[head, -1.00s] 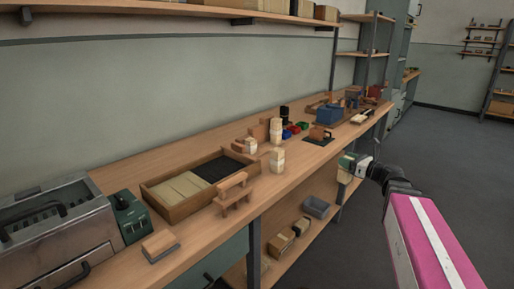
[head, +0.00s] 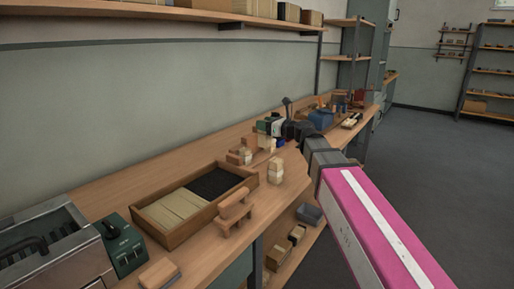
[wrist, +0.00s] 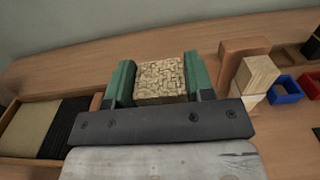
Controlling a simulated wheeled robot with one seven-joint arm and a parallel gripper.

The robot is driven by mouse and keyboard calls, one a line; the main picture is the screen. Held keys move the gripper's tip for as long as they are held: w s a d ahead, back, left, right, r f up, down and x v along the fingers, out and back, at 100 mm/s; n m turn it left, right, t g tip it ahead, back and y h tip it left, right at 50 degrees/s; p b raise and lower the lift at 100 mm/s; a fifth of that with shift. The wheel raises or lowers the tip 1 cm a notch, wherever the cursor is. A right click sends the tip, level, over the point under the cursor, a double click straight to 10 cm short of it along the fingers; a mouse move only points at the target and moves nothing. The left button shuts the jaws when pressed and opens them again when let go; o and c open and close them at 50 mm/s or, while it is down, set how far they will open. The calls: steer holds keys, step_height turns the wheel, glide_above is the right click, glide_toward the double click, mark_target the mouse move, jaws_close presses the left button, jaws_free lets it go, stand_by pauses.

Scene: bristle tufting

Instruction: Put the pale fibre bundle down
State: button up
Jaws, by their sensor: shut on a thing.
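The pale fibre bundle (wrist: 161,82) shows its patterned end in the wrist view, held between the two green fingers of my gripper (wrist: 160,85). My gripper is shut on it. In the head view my gripper (head: 268,127) is over the workbench (head: 150,190), just beyond the pale stacked blocks. I cannot tell from the pictures whether the bundle touches the bench.
A wooden tray (head: 172,240) with pale and black fibre sections lies left. Pale stacked blocks (head: 276,171) stand near the front edge. In the wrist view, an upright wooden piece (wrist: 235,58), a blue bin (wrist: 284,91) and a red bin (wrist: 309,86) are to the right.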

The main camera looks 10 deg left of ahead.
mark_target(252, 136)
steer(key=w+a+f, duration=0.4)
steer(key=w+f, duration=0.4)
steer(key=f, duration=0.2)
steer(key=shift+w+a, duration=0.35)
steer(key=o, duration=1)
steer(key=shift+r, duration=0.1)
steer(key=v, duration=1.2)
steer(key=shift+s, duration=0.1)
